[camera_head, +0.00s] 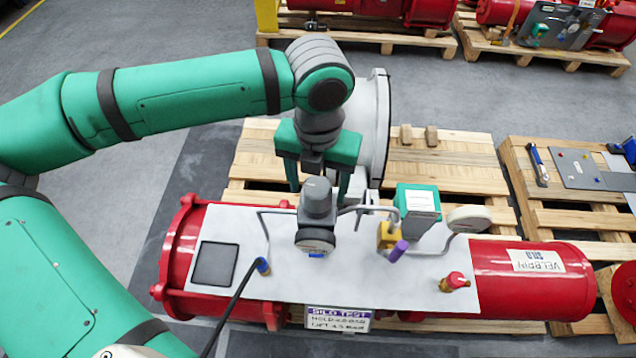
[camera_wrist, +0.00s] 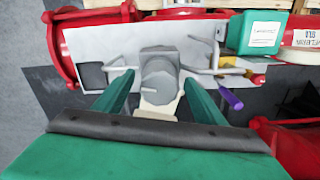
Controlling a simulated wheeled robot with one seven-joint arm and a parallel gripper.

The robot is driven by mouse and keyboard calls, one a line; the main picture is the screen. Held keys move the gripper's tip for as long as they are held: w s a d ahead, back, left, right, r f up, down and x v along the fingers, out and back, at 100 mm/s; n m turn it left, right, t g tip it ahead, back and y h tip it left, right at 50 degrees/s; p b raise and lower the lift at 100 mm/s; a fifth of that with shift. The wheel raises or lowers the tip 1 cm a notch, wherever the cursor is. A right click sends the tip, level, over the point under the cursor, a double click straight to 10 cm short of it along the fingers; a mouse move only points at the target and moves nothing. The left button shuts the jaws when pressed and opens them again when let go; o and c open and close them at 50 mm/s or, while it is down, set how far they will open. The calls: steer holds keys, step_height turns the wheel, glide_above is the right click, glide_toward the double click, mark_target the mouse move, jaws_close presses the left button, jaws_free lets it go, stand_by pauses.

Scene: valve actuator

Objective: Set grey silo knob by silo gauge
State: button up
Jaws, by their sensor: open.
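The grey silo knob (camera_head: 317,190) tops a grey regulator on the white panel (camera_head: 385,275). In the wrist view the grey knob (camera_wrist: 160,75) shows a short white mark near its lower left edge. A round gauge (camera_head: 316,242) sits on the regulator's front; its dial is too steep and small to read. My gripper (camera_head: 318,186) is open, pointing down at the knob. In the wrist view my gripper's fingers (camera_wrist: 159,92) show to the left and right of the knob, with gaps; contact cannot be seen. A sign (camera_head: 338,319) reads "SILO TEST"; its lower lines are hard to read.
Bent grey pipes flank the regulator. To the right are a teal box (camera_head: 418,203), a yellow valve with a purple handle (camera_head: 398,250), another round gauge (camera_head: 468,218) and a red knob (camera_head: 455,281). A black hose (camera_head: 234,303) runs from a blue fitting. The red cylinder (camera_head: 520,280) lies beneath.

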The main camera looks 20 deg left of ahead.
steer(key=shift+f, duration=0.2)
steer(key=c, duration=1.1)
steer(key=shift+o, duration=0.2)
steer(key=shift+m, duration=0.3)
